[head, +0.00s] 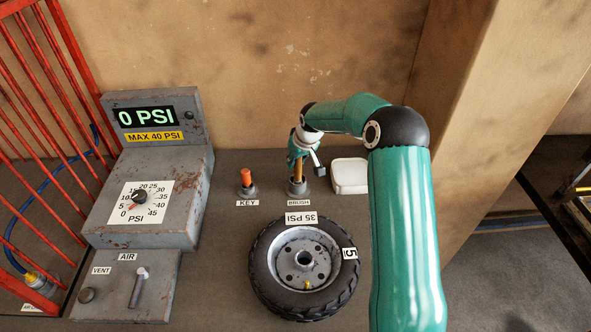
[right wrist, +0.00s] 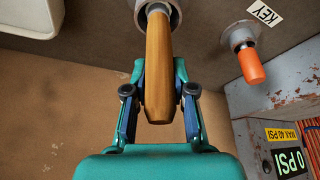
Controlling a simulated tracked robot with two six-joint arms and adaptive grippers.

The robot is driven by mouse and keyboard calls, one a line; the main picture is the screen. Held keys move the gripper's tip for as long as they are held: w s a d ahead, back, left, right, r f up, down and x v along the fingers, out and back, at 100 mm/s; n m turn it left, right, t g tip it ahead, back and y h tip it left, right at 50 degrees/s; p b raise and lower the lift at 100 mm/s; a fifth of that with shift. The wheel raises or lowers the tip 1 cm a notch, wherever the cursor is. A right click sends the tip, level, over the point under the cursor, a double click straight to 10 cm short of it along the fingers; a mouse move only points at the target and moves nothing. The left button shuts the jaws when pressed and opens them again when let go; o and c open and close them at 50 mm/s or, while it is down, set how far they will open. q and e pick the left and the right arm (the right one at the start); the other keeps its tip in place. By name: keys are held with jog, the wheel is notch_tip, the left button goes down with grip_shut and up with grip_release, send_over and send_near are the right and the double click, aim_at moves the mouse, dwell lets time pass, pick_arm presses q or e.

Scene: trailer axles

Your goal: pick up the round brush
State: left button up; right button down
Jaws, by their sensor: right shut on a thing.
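The round brush (head: 298,171) stands upright in a grey holder (head: 297,188) behind the label BRUSH. Its wooden handle (right wrist: 158,60) points out of the holder in the right wrist view, and its bristle end is hidden inside. My right gripper (head: 298,160) reaches down from above onto the handle. In the right wrist view my right gripper (right wrist: 158,100) has a finger on each side of the handle and is shut on it. My left gripper is not in view.
An orange-handled key (head: 246,177) stands in its holder to the left. A white box (head: 349,176) is close on the right. A wheel (head: 303,265) lies in front. The grey gauge console (head: 150,190) and red cage bars (head: 50,110) stand at the left.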

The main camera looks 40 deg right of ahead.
jog(key=shift+r, duration=0.15)
notch_tip(320, 180, up, 20)
dwell(0.7)
dwell(0.4)
